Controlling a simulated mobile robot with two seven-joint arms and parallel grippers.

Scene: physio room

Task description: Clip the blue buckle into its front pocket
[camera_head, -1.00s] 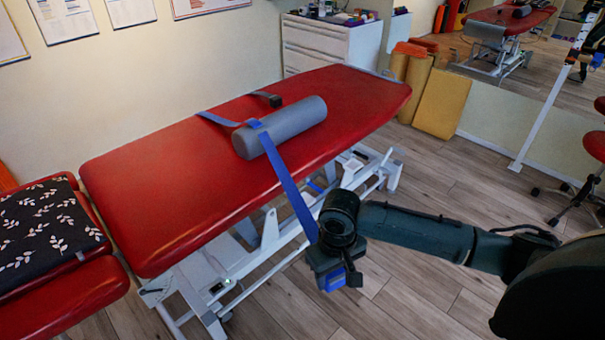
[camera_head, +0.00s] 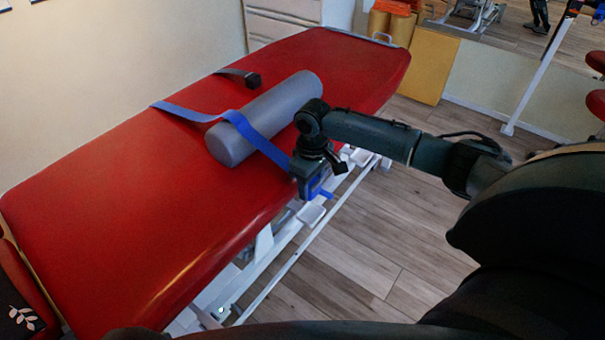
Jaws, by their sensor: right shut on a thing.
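The red treatment table (camera_head: 120,190) carries a grey bolster (camera_head: 270,112). A blue strap (camera_head: 262,143) runs across the bolster and over to my right gripper (camera_head: 314,190) at the table's near edge. The gripper is shut on the blue buckle (camera_head: 319,187), which is mostly hidden by the jaws. A dark buckle piece (camera_head: 253,81) lies on the table beyond the bolster, at the end of a grey strap (camera_head: 232,72). I cannot make out a pocket clearly. My left gripper is out of view.
The table's white frame (camera_head: 262,243) shows below its near edge. A drawer cabinet (camera_head: 283,22) stands behind the table. A yellow block (camera_head: 428,70) leans at the back. The wooden floor (camera_head: 400,230) at right front is clear.

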